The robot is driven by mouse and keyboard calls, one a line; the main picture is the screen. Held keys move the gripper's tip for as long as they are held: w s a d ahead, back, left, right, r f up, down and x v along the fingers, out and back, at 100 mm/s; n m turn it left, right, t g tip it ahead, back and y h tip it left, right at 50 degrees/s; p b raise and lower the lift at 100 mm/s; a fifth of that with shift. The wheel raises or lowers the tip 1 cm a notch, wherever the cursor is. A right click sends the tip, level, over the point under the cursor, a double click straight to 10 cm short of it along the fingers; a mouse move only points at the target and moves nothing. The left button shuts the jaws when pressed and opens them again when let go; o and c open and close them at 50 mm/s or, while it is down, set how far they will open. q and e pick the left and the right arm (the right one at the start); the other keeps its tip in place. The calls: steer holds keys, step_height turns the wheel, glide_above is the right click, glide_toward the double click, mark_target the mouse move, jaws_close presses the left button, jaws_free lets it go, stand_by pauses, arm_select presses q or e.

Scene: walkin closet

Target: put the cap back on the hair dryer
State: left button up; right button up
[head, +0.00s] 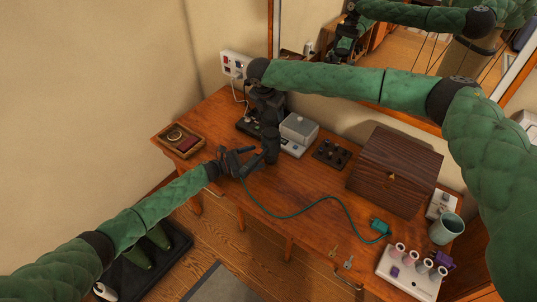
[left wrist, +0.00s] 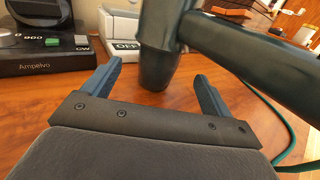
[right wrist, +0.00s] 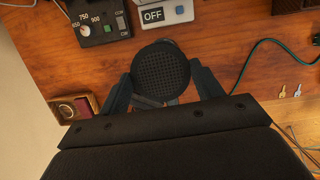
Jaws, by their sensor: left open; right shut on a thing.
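My right gripper (right wrist: 163,85) points down and is shut on the dark hair dryer (head: 270,148). The dryer hangs with its barrel about upright, narrow end down close to the table. In the left wrist view the barrel (left wrist: 160,45) and the thick handle (left wrist: 262,62) show, the handle slanting down to the right. A round black mesh disc (right wrist: 160,76) faces up between the right fingers; I cannot tell whether this cap-like end is seated or separate. My left gripper (head: 245,152) is open and empty beside the barrel, its fingers pointing towards it.
The teal cord (head: 300,212) crosses the table (head: 290,190) to a plug (head: 380,227). A grey box (head: 299,128) and a black control box (left wrist: 55,45) stand behind. A wooden chest (head: 394,170) is to the right. A small tray (head: 180,148) lies left. The front middle is mostly clear.

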arm_select(q)
steer(key=x, duration=0.8)
steer(key=shift+w, duration=0.1)
steer(key=c, duration=1.5)
steer(key=shift+o, duration=0.2)
arm_select(e)
glide_above(272, 131)
steer(key=shift+s+a+f, duration=0.1)
steer(key=shift+s+f, duration=0.05)
steer(key=shift+f, duration=0.65)
steer(key=shift+s+a+f, duration=0.15)
steer(key=shift+f, duration=0.7)
steer(key=shift+s+a+f, duration=0.1)
steer(key=shift+s+f, duration=0.05)
steer(key=shift+f, duration=0.65)
steer(key=shift+f, duration=0.9)
steer(key=shift+f, duration=0.55)
